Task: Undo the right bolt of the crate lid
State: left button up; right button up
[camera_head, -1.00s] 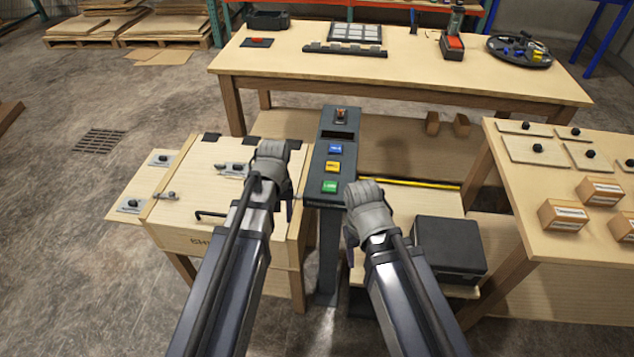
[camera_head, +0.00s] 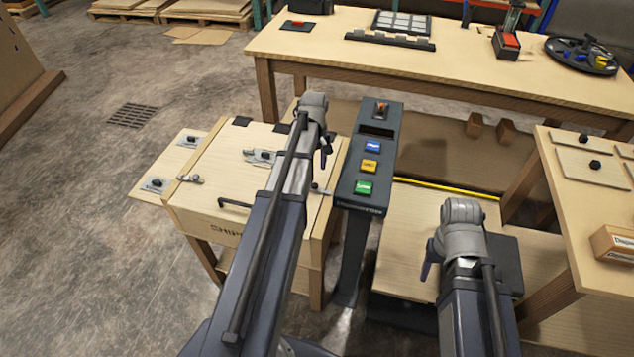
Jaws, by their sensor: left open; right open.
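The wooden crate (camera_head: 200,205) stands left of centre with its pale lid (camera_head: 222,165) closed and a dark handle (camera_head: 234,203) at the front. A small metal bolt (camera_head: 190,179) sits at the lid's left edge. The right bolt (camera_head: 319,188) shows at the lid's right edge, partly behind my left arm. My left gripper (camera_head: 324,158) hangs above the crate's right side, apart from the bolt; its fingers are small and partly hidden, and it is open. My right gripper (camera_head: 425,272) is open and empty over the low shelf to the right of the console.
A dark console (camera_head: 346,210) with blue, yellow and green buttons stands close beside the crate's right side. A side board (camera_head: 150,172) with latch plates adjoins the crate's left. A long table (camera_head: 300,55) is behind; another table (camera_head: 566,200) is right.

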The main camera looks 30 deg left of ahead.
aim_at(314, 184)
pick_arm(q)
notch_tip(314, 184, down, 7)
jog(key=b, duration=0.6)
grip_shut()
dwell(1.3)
